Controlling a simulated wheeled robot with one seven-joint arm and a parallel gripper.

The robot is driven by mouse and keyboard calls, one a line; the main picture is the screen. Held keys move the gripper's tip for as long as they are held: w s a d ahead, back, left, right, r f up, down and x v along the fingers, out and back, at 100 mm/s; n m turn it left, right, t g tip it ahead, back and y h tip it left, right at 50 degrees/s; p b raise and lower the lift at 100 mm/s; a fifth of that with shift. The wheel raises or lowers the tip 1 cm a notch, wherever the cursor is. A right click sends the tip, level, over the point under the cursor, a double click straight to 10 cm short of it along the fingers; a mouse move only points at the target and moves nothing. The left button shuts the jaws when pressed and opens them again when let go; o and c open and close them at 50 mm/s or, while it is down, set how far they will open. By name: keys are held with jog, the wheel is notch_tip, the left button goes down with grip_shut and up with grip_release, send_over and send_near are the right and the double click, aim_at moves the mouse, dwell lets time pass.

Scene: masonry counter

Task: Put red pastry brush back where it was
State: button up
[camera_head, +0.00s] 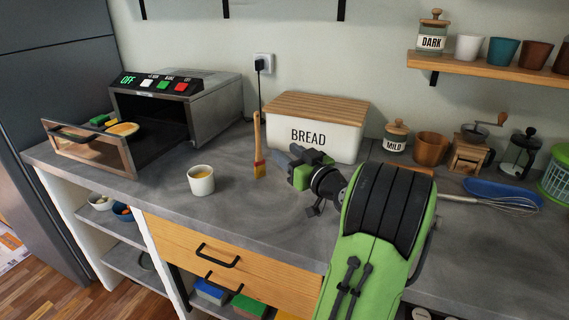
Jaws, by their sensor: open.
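The red pastry brush (258,146) has an orange-tan handle and a red lower end. It appears upright on the grey counter (225,225), handle up and red end down, left of the bread box. I cannot tell whether anything supports it. My gripper (289,163) is open, just right of the brush and in front of the bread box, with a visible gap to the brush. Nothing shows between its fingers, though they are small and partly overlap in this view.
A white cup (201,180) with yellow contents stands left of the brush. The bread box (316,130) is behind my gripper. An open toaster oven (185,105) is at left. A mild jar (396,137), copper cup (430,147) and whisk (500,202) are at right. The front-middle counter is clear.

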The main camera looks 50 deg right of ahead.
jog(key=w+a+f+n+g+y, duration=0.1)
jog(key=w+a+n+g+y, duration=0.15)
jog(key=a, duration=0.65)
jog(key=w+a+f+n+g+y, duration=0.15)
jog(key=w+a+y, duration=0.25)
jog(key=a, duration=0.6)
jog(key=s+a+f+n+g, duration=0.15)
jog(key=s+a+g, duration=0.25)
jog(key=a, duration=0.8)
jog(key=s+a+f+m+g, duration=0.1)
jog(key=s+a+f+g, duration=0.1)
jog(key=s, duration=0.6)
jog(key=s+a+f+m+g+h, duration=0.1)
jog(key=s+a+f+g, duration=0.1)
jog(key=s, duration=0.7)
jog(key=shift+s+a+f, duration=0.2)
jog(key=shift+s+a, duration=0.05)
jog(key=shift+a, duration=0.1)
jog(key=shift+h, duration=0.25)
notch_tip(320, 180, up, 16)
jog(key=p, duration=1.6)
